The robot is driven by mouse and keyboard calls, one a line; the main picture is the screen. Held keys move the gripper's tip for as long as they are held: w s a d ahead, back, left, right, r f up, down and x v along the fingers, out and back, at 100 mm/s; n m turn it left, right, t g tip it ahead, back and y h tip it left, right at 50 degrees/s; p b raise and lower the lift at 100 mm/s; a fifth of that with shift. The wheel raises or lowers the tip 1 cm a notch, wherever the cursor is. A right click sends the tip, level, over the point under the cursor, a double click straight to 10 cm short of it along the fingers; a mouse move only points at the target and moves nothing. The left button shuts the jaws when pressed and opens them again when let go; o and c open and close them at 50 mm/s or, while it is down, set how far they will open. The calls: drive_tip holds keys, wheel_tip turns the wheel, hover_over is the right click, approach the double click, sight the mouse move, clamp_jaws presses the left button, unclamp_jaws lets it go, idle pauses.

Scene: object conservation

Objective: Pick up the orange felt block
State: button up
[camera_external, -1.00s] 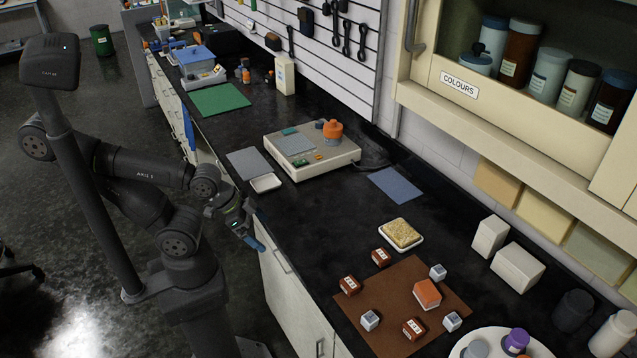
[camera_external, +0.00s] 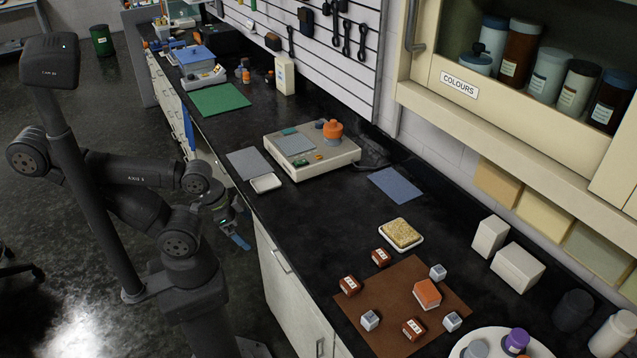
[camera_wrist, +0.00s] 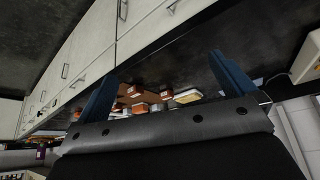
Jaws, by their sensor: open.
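The orange felt block (camera_external: 427,292) has an orange top and pale lower sides. It lies on the brown mat (camera_external: 388,282) on the near part of the bench, among several dark red-brown and grey blocks. My gripper (camera_external: 240,240) is off the bench's front edge, beside the drawer fronts and well to the left of the block. In the wrist view my gripper (camera_wrist: 165,74) shows two blue fingers spread wide with nothing between them that they touch. The mat and small blocks appear there far off, partly hidden by the gripper body.
A sponge on a white dish (camera_external: 401,235) lies behind the mat. A round white plate (camera_external: 535,345) with jars is to its right. A beige device (camera_external: 330,160) and a white tray (camera_external: 266,183) stand farther left. The black bench between is mostly clear.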

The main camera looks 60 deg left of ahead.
drive_tip(key=c, duration=0.7)
drive_tip(key=w+d+r+n+g+h, duration=0.1)
drive_tip(key=w+d+r+n+g, duration=0.1)
drive_tip(key=w+d+r+n, duration=0.6)
drive_tip(key=w+d+r+n+g, duration=0.1)
drive_tip(key=w+d+r+n, duration=0.1)
drive_tip(key=w+d+r, duration=0.65)
drive_tip(key=n+g+h, duration=0.1)
drive_tip(key=n+g, duration=0.2)
drive_tip(key=n, duration=0.8)
hover_over(428, 289)
drive_tip(key=w+a, duration=0.2)
drive_tip(key=a, duration=0.3)
wheel_tip(428, 289, down, 10)
drive_tip(key=x, duration=1.2)
drive_tip(key=shift+s+a+f, duration=0.1)
drive_tip(key=shift+s, duration=0.15)
drive_tip(key=shift+a+x, duration=0.15)
drive_tip(key=shift+x, duration=1.15)
drive_tip(key=shift+a+x, duration=0.15)
drive_tip(key=shift+x, duration=1.15)
